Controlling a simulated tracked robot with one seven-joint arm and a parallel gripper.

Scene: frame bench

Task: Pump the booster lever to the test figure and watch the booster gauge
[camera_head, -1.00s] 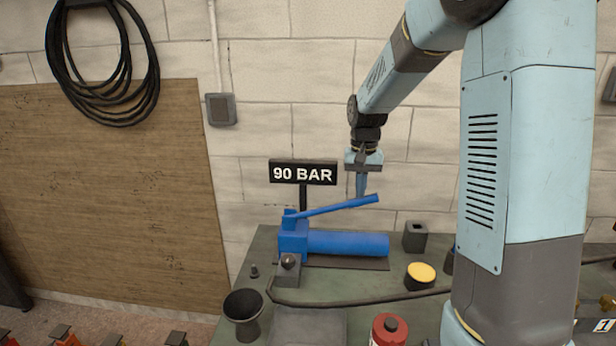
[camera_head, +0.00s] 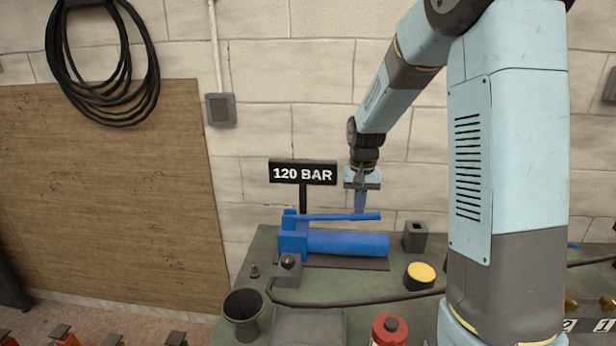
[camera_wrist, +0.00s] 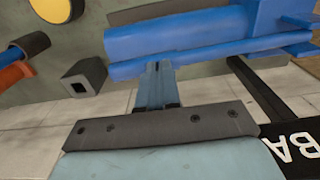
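The blue booster lever (camera_head: 335,216) lies almost level just above the blue pump cylinder (camera_head: 348,243). My gripper (camera_head: 360,210) points down at the lever's free right end, its tips at the top of the lever. In the wrist view my gripper (camera_wrist: 158,68) has its fingers together, and they meet the edge of the lever (camera_wrist: 215,53); they do not visibly wrap around it. The booster gauge sign (camera_head: 302,173) stands behind the pump and reads 120 BAR.
On the bench are a square dark socket block (camera_head: 414,237), a yellow-topped pot (camera_head: 420,275), a black cup (camera_head: 243,306), a red canister (camera_head: 389,330) and a dark hose (camera_head: 350,303). The block wall stands close behind the bench.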

